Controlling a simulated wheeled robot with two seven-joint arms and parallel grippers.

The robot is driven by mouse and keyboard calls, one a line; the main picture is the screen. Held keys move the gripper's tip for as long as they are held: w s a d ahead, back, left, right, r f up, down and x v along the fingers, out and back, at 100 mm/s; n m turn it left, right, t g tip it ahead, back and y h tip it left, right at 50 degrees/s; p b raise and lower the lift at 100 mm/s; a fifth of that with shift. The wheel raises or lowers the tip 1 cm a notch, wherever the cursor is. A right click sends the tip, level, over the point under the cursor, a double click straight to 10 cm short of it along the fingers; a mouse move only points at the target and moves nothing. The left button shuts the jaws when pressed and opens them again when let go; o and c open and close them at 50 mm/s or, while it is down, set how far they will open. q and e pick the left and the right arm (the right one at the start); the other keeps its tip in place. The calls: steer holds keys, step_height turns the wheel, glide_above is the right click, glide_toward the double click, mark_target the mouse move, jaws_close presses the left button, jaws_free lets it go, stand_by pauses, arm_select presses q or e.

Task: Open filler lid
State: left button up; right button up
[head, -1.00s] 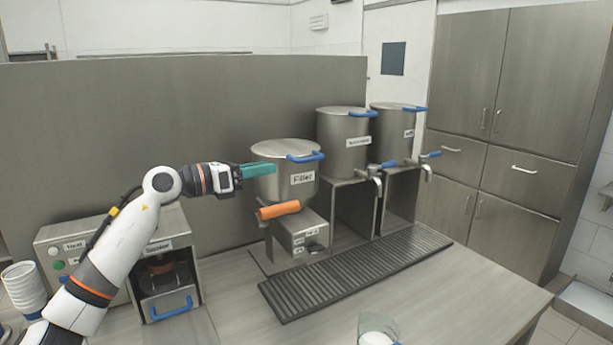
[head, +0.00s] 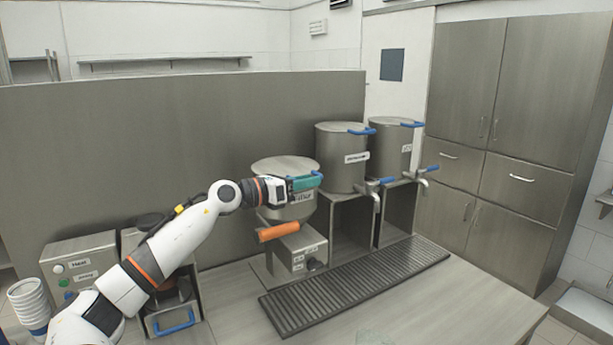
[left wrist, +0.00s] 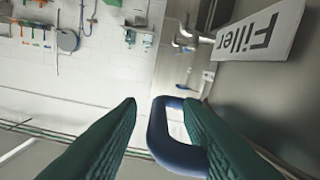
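The filler is a steel pot (head: 288,213) with a flat lid (head: 283,165), which lies closed on top. Its blue lid handle (head: 319,176) is partly hidden behind my left gripper (head: 312,180) in the head view. In the left wrist view the blue handle (left wrist: 160,135) lies between the two teal fingers of my left gripper (left wrist: 160,102). The fingers are spread apart, with the handle close to the right finger; I cannot tell if they touch. The "Filler" label (left wrist: 260,32) is at the upper right. My right gripper is not in view.
Two taller steel pots (head: 342,165) with taps stand to the right on stands. An orange handle (head: 278,232) sticks out below the filler. A drip grate (head: 355,285) lies in front. A heater box (head: 80,262) and stacked white cups (head: 28,303) are at the left.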

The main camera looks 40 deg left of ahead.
arm_select(q)
steer(key=shift+w+d, duration=0.1)
steer(key=shift+w, duration=0.2)
jaws_close()
